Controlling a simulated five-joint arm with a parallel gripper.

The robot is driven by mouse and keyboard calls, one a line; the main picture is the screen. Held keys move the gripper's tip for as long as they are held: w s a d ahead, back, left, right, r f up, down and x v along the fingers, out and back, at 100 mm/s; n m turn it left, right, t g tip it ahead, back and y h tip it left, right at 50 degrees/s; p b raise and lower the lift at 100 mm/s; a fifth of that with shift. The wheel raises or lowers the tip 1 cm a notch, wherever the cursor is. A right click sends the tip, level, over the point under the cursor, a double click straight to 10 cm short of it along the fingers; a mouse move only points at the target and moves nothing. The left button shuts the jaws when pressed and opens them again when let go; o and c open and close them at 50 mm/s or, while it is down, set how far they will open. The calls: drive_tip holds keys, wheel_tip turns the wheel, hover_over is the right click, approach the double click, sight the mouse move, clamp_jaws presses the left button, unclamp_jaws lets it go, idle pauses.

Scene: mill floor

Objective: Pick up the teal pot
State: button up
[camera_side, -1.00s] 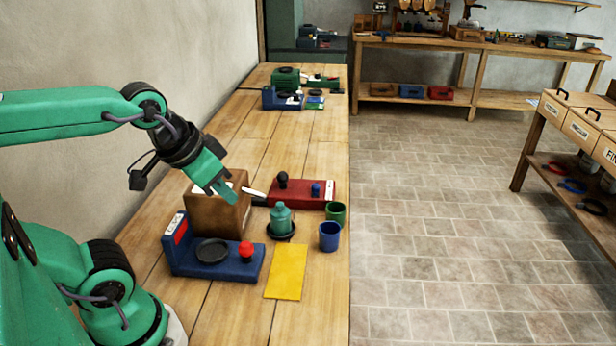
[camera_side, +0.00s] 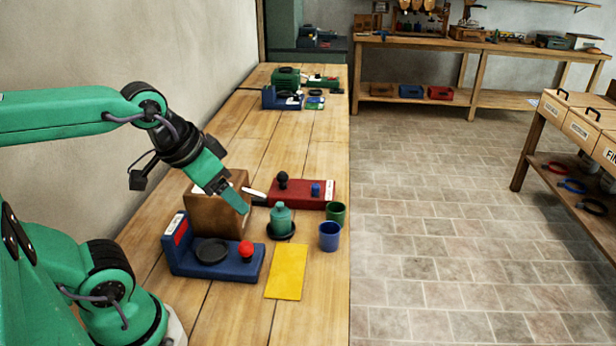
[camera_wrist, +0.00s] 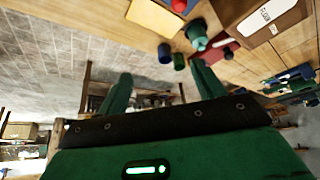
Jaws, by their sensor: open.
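The teal pot (camera_side: 281,220) stands upright on a dark round saucer (camera_side: 270,233) on the wooden table, in the middle of the side view. It also shows near the top of the wrist view (camera_wrist: 197,36). My gripper (camera_side: 242,208) is to the left of the pot and a little above it in the side view, in front of the wooden box. In the wrist view my two green fingers (camera_wrist: 162,88) are spread apart with nothing between them. The pot is beyond the fingertips and apart from them.
A wooden box (camera_side: 203,215) stands left of the pot. A blue stand (camera_side: 190,263) with a red knob is nearer. A red unit (camera_side: 300,196) is behind. Green (camera_side: 336,213) and blue (camera_side: 329,237) cups stand right. A yellow sheet (camera_side: 287,272) lies in front.

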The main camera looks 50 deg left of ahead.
drive_tip(key=m+g, duration=0.3)
approach(280, 204)
drive_tip(key=s+d+r, duration=0.4)
drive_tip(key=d, duration=0.2)
drive_tip(key=w+a+f, duration=0.2)
drive_tip(key=f, duration=0.1)
drive_tip(key=w+a+f+m+g, duration=0.1)
drive_tip(key=w+a+f, duration=0.1)
drive_tip(key=f, duration=0.1)
drive_tip(key=w+a+f+g, duration=0.1)
drive_tip(key=w+a+f, duration=0.1)
drive_tip(key=f, duration=0.1)
drive_tip(key=shift+f, duration=0.1)
drive_tip(key=shift+w+a+f+m+g, duration=0.1)
drive_tip(key=shift+w+f+m+g, duration=0.1)
drive_tip(key=shift+f+m+g, duration=0.15)
drive_tip(key=shift+f, duration=1.35)
drive_tip(key=shift+f, duration=0.1)
drive_tip(key=shift+f, duration=2.5)
